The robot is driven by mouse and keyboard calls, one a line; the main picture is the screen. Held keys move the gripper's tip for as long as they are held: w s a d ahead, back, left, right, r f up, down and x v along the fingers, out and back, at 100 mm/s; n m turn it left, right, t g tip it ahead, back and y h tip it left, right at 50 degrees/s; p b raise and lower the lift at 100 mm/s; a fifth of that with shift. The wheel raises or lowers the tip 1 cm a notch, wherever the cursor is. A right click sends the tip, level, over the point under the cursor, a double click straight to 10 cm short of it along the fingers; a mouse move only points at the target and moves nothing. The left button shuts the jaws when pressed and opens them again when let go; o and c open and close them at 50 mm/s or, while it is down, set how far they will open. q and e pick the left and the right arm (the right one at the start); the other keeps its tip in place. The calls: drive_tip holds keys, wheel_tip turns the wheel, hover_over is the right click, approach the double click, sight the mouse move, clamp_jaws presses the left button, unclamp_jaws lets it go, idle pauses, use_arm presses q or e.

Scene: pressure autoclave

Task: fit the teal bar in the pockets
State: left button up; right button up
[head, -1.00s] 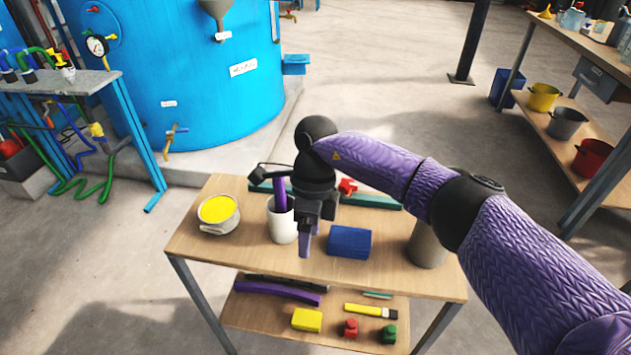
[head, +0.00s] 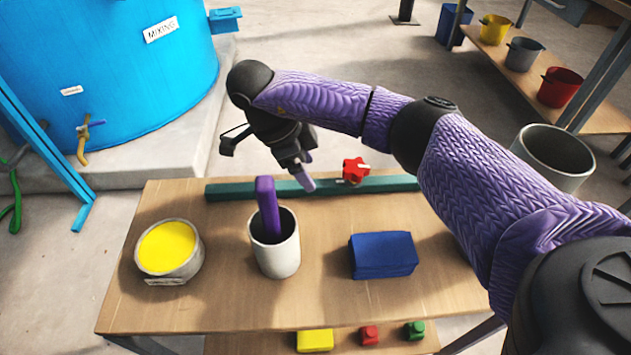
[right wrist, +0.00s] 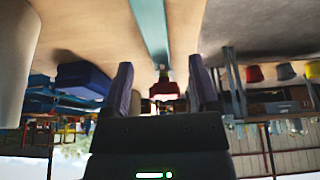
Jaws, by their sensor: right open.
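The teal bar (head: 240,189) lies along the far edge of the wooden table top (head: 330,300). My right gripper (head: 306,180) is over the middle of the bar in the head view, just left of a red star-shaped knob (head: 354,170). In the right wrist view its two purple fingers (right wrist: 162,75) are spread apart, with nothing between their tips. The teal bar (right wrist: 152,35) runs towards the gap between them, and the red knob (right wrist: 164,88) shows beyond. I cannot tell if a finger touches the bar. I cannot make out the pockets. My left gripper is not in view.
A blue tank (head: 110,80) stands behind. The table's front middle is clear.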

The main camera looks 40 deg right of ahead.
sight(319, 187)
drive_tip(key=x, duration=0.1)
drive_tip(key=b+x, duration=0.1)
drive_tip(key=x, duration=0.2)
drive_tip(key=shift+a+f+b, duration=0.1)
drive_tip(key=shift+a+b, duration=0.25)
drive_tip(key=c, duration=0.4)
clamp_jaws()
idle(0.4)
